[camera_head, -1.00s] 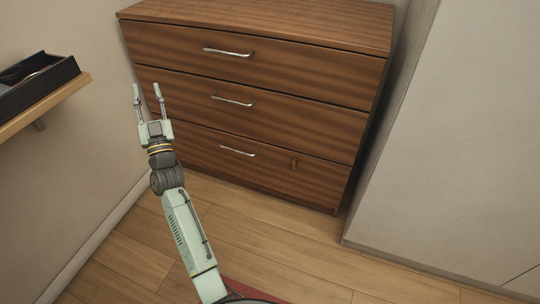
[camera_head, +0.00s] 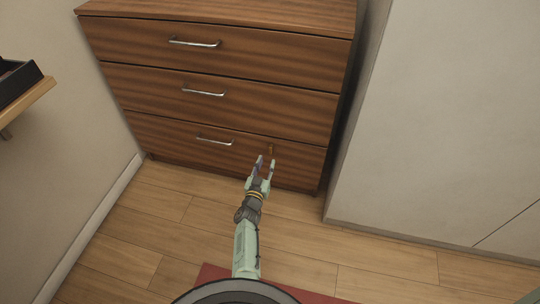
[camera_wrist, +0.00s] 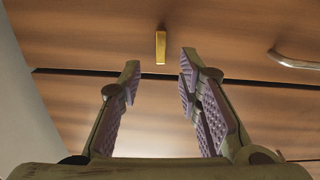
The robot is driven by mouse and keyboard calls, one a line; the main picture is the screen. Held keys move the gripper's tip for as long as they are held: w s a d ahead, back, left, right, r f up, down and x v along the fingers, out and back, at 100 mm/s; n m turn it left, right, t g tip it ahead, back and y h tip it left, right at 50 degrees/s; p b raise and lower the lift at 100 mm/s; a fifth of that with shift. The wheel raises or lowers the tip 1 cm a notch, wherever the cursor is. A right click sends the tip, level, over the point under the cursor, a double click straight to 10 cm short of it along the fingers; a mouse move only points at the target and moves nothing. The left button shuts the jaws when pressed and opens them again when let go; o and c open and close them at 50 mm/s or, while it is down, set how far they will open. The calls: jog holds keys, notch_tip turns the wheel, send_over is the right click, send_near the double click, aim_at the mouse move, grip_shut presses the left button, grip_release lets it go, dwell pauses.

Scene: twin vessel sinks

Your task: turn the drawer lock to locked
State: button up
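The drawer lock is a small brass-coloured piece on the right part of the bottom drawer front of a wooden dresser (camera_head: 215,72). In the head view the lock (camera_head: 271,147) shows just above my gripper's fingertips. In the wrist view the lock (camera_wrist: 160,47) is a short bar with its long side along the picture's vertical, beyond the fingertips and between their lines. My gripper (camera_head: 265,160) is open and empty, with its fingers pointing at the drawer front. It also shows in the wrist view (camera_wrist: 160,68), with a clear gap between the padded fingers. I see no contact with the lock.
The bottom drawer's metal handle (camera_head: 214,141) is left of the lock. A white wall or cabinet (camera_head: 440,120) stands close on the right. A shelf with a dark tray (camera_head: 18,82) is at the left. Wooden floor (camera_head: 130,240) is clear, with a red mat (camera_head: 215,272) near my base.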

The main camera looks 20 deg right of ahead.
aim_at(271, 151)
jog(key=b+x, duration=0.2)
jog(key=x, duration=0.1)
jog(key=b+x, duration=0.2)
jog(key=shift+w+d+f, duration=0.2)
jog(key=shift+w, duration=0.1)
jog(key=shift+w+d+r+b, duration=0.2)
jog(key=shift+w+d+b, duration=0.2)
jog(key=shift+w, duration=0.2)
grip_shut()
